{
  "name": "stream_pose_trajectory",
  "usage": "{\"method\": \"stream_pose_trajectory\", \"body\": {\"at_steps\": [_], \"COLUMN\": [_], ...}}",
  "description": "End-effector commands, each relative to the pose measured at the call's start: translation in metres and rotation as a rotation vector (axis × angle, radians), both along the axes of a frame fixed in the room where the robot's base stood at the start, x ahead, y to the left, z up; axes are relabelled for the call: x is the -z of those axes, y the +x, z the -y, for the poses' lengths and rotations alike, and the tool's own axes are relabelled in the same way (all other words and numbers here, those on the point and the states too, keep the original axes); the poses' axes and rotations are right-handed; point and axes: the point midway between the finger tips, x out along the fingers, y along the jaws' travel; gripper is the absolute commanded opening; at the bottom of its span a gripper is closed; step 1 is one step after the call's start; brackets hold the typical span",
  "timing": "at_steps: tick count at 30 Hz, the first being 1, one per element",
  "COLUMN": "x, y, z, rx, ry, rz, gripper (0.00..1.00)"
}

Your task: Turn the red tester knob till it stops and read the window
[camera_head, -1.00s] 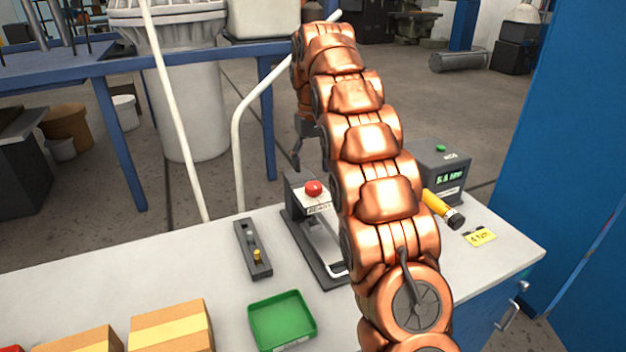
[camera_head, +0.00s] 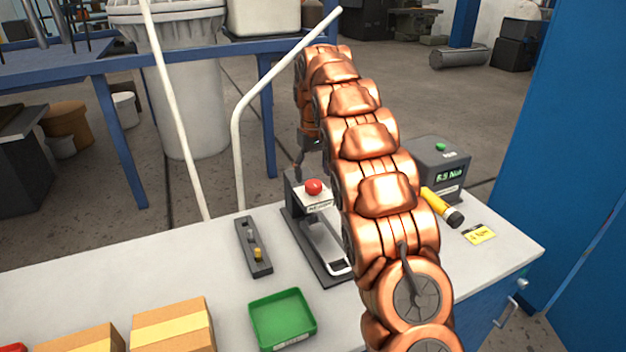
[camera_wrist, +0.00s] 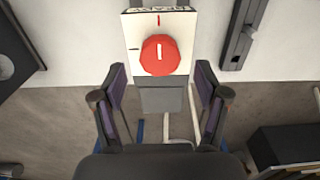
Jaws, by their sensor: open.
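The red knob (camera_head: 313,187) sits on a white-faced dark stand (camera_head: 292,203) on the bench. In the wrist view the knob (camera_wrist: 160,62) carries a white line pointing up, toward a red tick on the white plate (camera_wrist: 135,33). A black tick is at the plate's left. My gripper (camera_wrist: 161,72) is open, its fingers either side of the knob and apart from it. In the head view it is partly hidden behind my arm. A dark box (camera_head: 441,165) has a lit green readout (camera_head: 449,175), too small to read surely, perhaps "6.5" and a unit.
A green tray (camera_head: 254,322), cardboard boxes (camera_head: 172,335) and a dark slotted block (camera_head: 247,250) lie on the bench. A yellow-black cylinder (camera_head: 436,203) and yellow tag (camera_head: 480,235) lie right of my arm. A white bent pipe (camera_head: 238,150) rises behind the bench.

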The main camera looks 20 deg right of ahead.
Motion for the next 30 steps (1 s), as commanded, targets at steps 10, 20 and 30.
{"method": "stream_pose_trajectory", "body": {"at_steps": [10,20,30], "x": [0.024,0.030,0.030], "y": [0.000,0.000,0.000], "z": [0.000,0.000,0.000], "rx": [-0.001,0.000,0.000], "ry": [-0.001,0.000,0.000], "rz": [0.001,-0.001,0.000], "gripper": [0.74,0.74,0.48]}}
